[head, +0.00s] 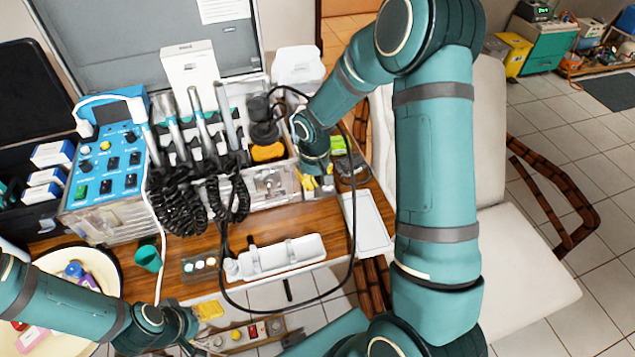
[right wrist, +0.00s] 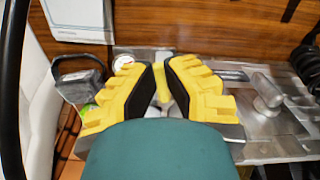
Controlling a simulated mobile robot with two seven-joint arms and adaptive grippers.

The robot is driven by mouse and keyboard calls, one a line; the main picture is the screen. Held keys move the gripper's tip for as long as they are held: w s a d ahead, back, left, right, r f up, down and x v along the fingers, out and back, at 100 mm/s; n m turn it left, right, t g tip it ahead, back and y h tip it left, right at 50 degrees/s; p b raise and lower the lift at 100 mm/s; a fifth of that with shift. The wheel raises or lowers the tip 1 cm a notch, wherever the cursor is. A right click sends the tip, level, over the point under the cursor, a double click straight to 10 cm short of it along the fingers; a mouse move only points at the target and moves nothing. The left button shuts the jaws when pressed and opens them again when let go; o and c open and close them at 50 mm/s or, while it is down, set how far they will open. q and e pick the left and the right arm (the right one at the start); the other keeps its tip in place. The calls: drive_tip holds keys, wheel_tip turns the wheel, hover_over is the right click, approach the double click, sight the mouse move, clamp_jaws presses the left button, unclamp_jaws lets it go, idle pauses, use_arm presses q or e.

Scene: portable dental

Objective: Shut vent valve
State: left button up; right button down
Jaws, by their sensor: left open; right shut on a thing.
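The vent valve appears to be the small yellow lever (right wrist: 163,84) on the metal side of the dental unit (head: 271,188). My right gripper (right wrist: 163,88) has its yellow fingers with black pads on both sides of this lever, shut on it. The lever's lower part and stem are partly hidden by the fingers and the teal gripper body. In the head view the right gripper (head: 318,187) is at the unit's right end, and the lever cannot be told from the fingers. My left gripper (head: 212,311) is open and empty below the table's front edge, away from the valve.
A round gauge (right wrist: 123,64) sits left of the valve. A dark-handled object (right wrist: 80,78) stands left of my right fingers. A white tray (head: 368,224) lies on the wooden table. A black hose (head: 352,250) loops over the front edge. A teal cup (head: 148,258) stands near my left arm.

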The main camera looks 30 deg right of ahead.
drive_tip(key=shift+a+f+m+b, duration=0.1)
drive_tip(key=shift+a+m+b, duration=0.35)
drive_tip(key=shift+m, duration=0.65)
drive_tip(key=c, duration=1)
unclamp_jaws()
drive_tip(key=shift+r, duration=0.2)
wheel_tip(320, 180, up, 12)
drive_tip(key=shift+f, duration=0.15)
